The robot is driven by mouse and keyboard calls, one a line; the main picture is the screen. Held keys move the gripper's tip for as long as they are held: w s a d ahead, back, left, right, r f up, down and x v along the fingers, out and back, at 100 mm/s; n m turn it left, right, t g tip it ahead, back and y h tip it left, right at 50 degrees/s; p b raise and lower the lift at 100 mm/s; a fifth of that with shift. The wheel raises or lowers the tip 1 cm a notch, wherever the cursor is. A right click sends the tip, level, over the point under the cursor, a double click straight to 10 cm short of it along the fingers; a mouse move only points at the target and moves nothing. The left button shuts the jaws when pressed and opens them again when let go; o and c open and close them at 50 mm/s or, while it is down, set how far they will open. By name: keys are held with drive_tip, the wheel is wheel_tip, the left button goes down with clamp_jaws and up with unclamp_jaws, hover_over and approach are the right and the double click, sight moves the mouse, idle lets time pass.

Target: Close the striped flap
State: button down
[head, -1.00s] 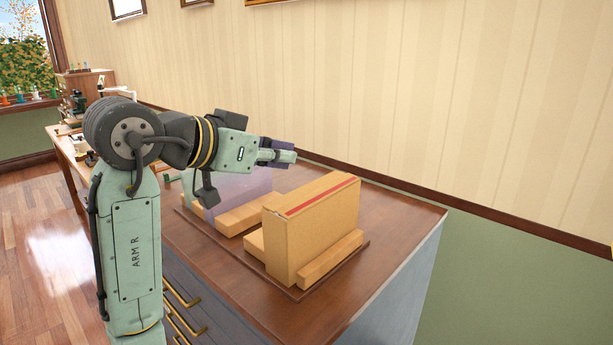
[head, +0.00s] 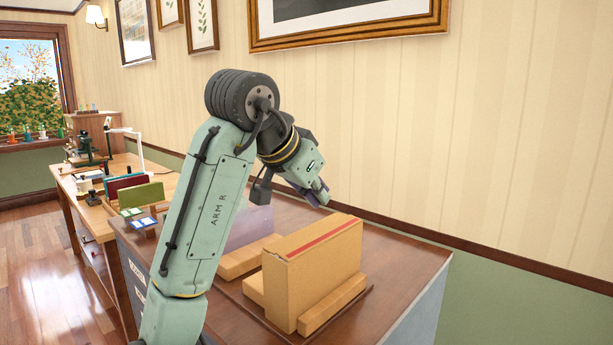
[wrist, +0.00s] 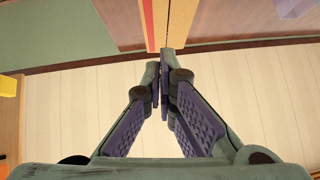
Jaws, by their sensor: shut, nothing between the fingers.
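The tan box (head: 322,265) stands upright on the cabinet, held between wooden blocks. A red stripe runs along its top, on what looks like the striped flap (head: 325,238). The flap looks nearly flat in the head view; I cannot tell whether it is fully down. The striped top also shows at the top of the wrist view (wrist: 158,22), beside a dark seam. My gripper (head: 322,196) is shut and empty, tilted downward above the box's far side in the head view. In the wrist view its fingertips (wrist: 164,60) meet close to the box end; contact cannot be told.
A lavender panel (head: 249,228) stands behind a wooden block (head: 248,260) left of the box. The cabinet top (head: 395,258) is clear to the right. The striped wall rises behind. A desk with folders (head: 140,193) and a lamp stands at the left.

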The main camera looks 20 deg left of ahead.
sight(330, 228)
drive_tip(key=f, duration=0.2)
drive_tip(key=w+f, duration=0.1)
drive_tip(key=shift+w+f+p, duration=0.15)
drive_tip(key=shift+f+p, duration=0.15)
drive_tip(key=shift+f, duration=0.1)
drive_tip(key=shift+a+f, duration=0.1)
drive_tip(key=shift+f, duration=0.6)
